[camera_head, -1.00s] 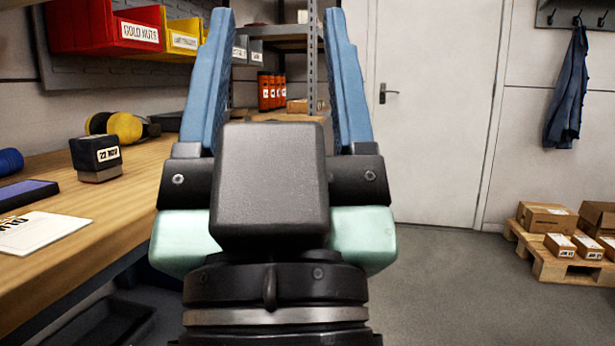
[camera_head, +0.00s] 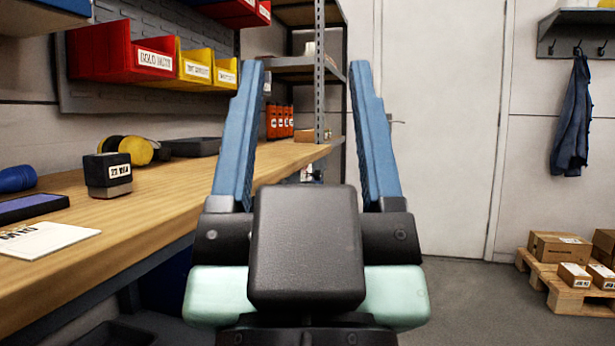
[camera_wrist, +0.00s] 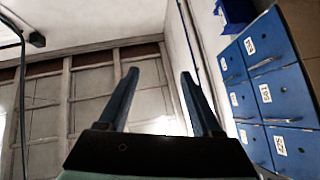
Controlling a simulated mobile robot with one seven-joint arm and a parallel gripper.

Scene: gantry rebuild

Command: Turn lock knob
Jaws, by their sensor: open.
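A white door (camera_head: 440,150) stands ahead, behind my gripper (camera_head: 306,64). Its lever handle (camera_head: 397,122) shows just right of the right finger, and part of the door's left side is hidden by that finger. My gripper is open and empty, its two blue fingers apart and pointing up and forward. It also shows in the wrist view (camera_wrist: 158,74), well clear of anything, facing a wall with ceiling above.
A wooden workbench (camera_head: 165,205) runs along the left, holding a date stamp (camera_head: 108,175) and yellow ear defenders (camera_head: 130,148). Metal shelving (camera_head: 319,80) stands behind my gripper. A pallet (camera_head: 560,290) with cartons is at right.

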